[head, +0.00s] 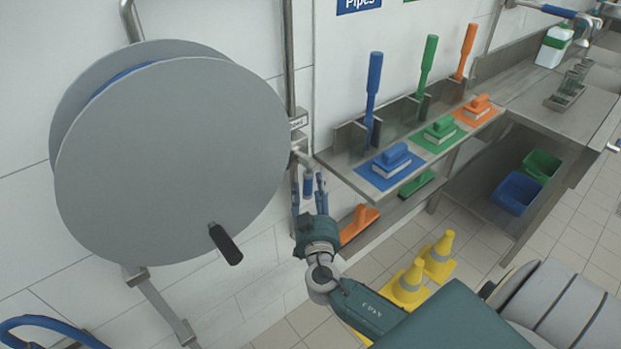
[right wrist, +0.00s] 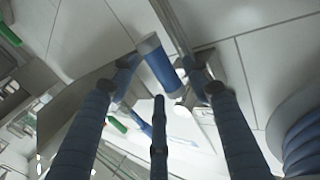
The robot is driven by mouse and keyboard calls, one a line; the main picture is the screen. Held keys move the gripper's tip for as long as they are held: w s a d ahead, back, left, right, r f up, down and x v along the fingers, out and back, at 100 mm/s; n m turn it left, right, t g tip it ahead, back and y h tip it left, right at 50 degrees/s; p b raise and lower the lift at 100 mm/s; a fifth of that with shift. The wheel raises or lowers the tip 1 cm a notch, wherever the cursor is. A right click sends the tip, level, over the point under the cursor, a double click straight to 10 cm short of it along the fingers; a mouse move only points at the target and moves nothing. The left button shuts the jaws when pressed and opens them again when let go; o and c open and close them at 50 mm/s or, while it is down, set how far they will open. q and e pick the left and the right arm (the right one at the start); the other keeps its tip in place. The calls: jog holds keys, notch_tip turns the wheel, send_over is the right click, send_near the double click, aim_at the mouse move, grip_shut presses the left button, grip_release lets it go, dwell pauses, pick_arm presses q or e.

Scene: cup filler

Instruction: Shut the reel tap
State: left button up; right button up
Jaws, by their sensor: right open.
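The hose reel (head: 170,160) is a large grey disc on the wall at the left, with a black crank knob (head: 226,244). The reel tap is on the vertical pipe right of the reel; its blue lever (head: 307,186) hangs down there. My right gripper (head: 309,190) is open below and around the lever, seen from above. In the right wrist view the blue lever (right wrist: 162,66) with a grey end lies between the spread blue fingers of the right gripper (right wrist: 168,85). I cannot tell whether any finger touches it. My left gripper is not in view.
A steel shelf (head: 345,178) with blue, green and orange brushes stands close right of the gripper. An orange brush (head: 358,224) sits on the lower shelf. Yellow cones (head: 408,284) stand on the floor. A blue hose (head: 45,322) shows at lower left.

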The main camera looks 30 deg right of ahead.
jog(key=shift+x, duration=1.45)
grip_shut()
